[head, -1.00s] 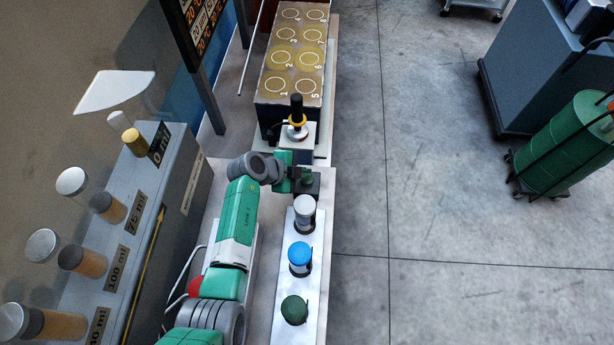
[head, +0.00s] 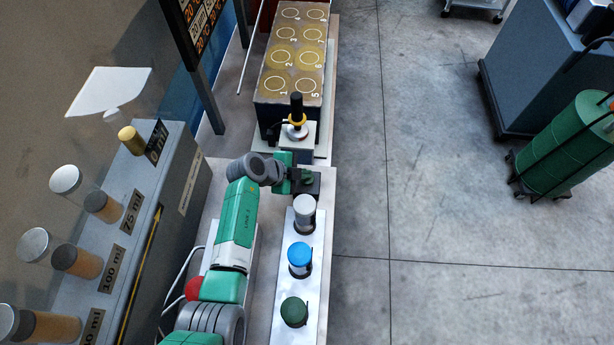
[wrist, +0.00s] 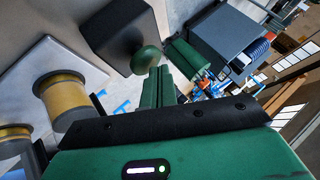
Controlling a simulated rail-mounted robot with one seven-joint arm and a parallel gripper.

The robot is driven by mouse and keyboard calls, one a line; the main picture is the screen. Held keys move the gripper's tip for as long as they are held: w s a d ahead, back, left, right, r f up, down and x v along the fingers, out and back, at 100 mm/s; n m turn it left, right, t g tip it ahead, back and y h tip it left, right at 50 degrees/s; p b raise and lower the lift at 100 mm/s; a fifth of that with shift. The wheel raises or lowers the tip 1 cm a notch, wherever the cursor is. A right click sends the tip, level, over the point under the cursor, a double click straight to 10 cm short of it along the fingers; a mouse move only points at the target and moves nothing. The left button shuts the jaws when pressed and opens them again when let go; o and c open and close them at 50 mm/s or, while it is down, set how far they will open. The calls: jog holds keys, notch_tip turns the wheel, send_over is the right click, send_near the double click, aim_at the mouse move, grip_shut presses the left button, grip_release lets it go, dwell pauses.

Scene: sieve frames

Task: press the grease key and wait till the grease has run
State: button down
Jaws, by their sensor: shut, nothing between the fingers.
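The grease key looks to be a green dome-topped button on a dark box; it shows in the head view (head: 308,178) and in the wrist view (wrist: 147,60). My gripper (wrist: 159,72) is shut and empty, its two green fingers side by side. In the wrist view the fingertips lie right by the button's edge; I cannot tell whether they touch it. In the head view my gripper (head: 292,180) is at the dark box, and its fingertips are hard to make out. No running grease can be made out.
Jars with white (head: 304,203), blue (head: 299,250) and green (head: 294,305) tops stand in a row on a pale plate. Behind the key stands a black-handled device (head: 296,108) before a numbered block (head: 295,60). Labelled jars of amber liquid (head: 78,262) stand at left.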

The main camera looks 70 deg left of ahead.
jog(key=shift+f+b, duration=0.65)
dwell(0.4)
dwell(0.4)
jog(key=shift+r+p, duration=0.7)
jog(key=shift+r, duration=0.45)
jog(key=shift+r+p, duration=1.55)
jog(key=shift+r, duration=0.95)
